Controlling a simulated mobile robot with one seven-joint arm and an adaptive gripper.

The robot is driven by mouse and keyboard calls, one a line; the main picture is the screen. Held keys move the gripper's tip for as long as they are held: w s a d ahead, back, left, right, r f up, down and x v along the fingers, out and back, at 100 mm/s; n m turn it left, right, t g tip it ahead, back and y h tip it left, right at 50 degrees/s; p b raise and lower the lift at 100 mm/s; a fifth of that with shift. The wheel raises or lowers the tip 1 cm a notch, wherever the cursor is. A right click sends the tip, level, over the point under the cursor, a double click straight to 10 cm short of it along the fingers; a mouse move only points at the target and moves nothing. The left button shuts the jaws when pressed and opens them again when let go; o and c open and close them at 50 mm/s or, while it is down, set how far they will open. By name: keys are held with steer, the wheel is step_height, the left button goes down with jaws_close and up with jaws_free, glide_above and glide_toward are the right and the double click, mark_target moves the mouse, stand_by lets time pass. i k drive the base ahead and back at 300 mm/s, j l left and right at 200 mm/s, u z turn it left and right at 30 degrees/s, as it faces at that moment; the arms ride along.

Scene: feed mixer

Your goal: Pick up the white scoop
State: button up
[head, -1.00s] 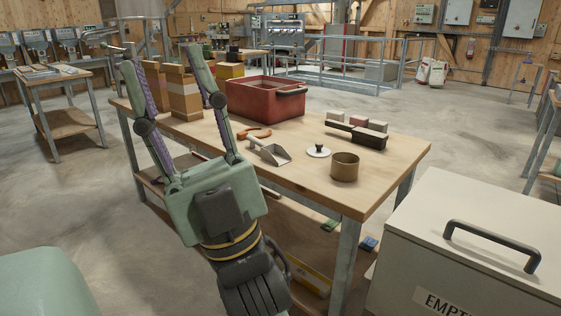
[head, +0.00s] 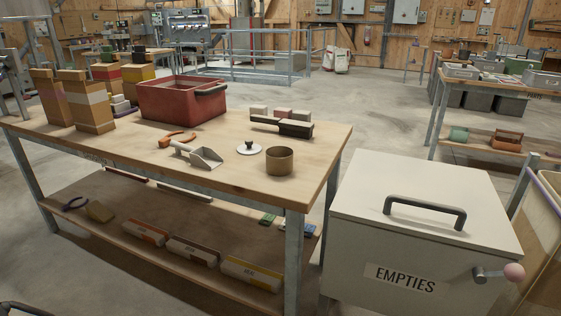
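An EMPTIES bin (head: 420,232) stands right of the table.

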mark_target(206, 158)
steer(key=i+l, duration=0.2)
steer(key=i, duration=1.2)
steer(key=l+z, duration=0.05)
steer(key=l, duration=0.05)
